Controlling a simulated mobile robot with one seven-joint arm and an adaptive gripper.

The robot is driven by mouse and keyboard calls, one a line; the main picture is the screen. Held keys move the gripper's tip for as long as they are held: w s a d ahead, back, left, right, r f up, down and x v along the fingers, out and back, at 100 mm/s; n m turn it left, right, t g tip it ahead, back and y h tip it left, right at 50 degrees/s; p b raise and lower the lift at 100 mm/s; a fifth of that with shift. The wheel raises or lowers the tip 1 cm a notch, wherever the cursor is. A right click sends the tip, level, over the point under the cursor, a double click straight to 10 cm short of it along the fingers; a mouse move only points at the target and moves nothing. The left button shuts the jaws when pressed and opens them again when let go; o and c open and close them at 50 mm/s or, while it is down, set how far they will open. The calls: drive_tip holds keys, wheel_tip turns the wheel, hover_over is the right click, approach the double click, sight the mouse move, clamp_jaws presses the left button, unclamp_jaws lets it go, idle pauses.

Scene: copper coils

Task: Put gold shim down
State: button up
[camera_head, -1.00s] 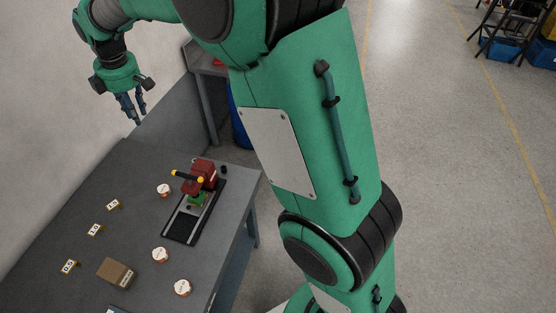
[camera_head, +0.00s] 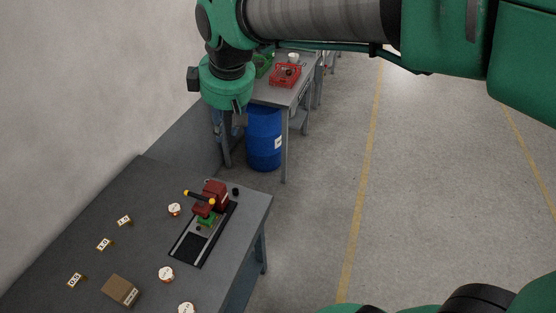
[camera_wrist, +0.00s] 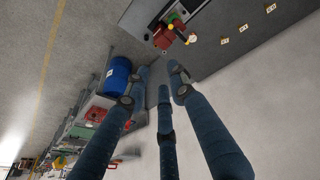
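My gripper (camera_head: 226,126) hangs beyond the far end of the grey workbench (camera_head: 148,182) in the head view, well away from the things on it. In the wrist view its blue fingers (camera_wrist: 159,73) are spread apart, with nothing visible between them. I cannot make out a gold shim for certain. Small tags marked 0.5 (camera_head: 75,280), 1.0 (camera_head: 104,244) and 1.5 (camera_head: 124,221) stand along the bench's left side, each with a tiny yellowish edge. A red and green press with a yellow-tipped handle (camera_head: 213,197) stands on the bench.
Several round copper-and-white coils (camera_head: 166,274) and a brown box (camera_head: 120,290) sit on the bench. A blue barrel (camera_head: 264,138) stands beyond it, beside another table with a red bin (camera_head: 285,75). Open floor lies to the right.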

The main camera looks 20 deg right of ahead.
drive_tip(key=s+d+f+m, duration=0.2)
drive_tip(key=s+d+m, duration=0.2)
drive_tip(key=s, duration=0.6)
drive_tip(key=s+d+f+m+t, duration=0.1)
drive_tip(key=s+d+m, duration=0.3)
drive_tip(key=s, duration=0.6)
drive_tip(key=shift+s+d+f+t+h, duration=0.15)
drive_tip(key=shift+s+f+t+h, duration=0.2)
drive_tip(key=shift+f, duration=0.35)
drive_tip(key=shift+f, duration=0.1)
wheel_tip(320, 180, down, 10)
drive_tip(key=b, duration=0.9)
drive_tip(key=shift+r+b, duration=0.25)
drive_tip(key=shift+b, duration=0.1)
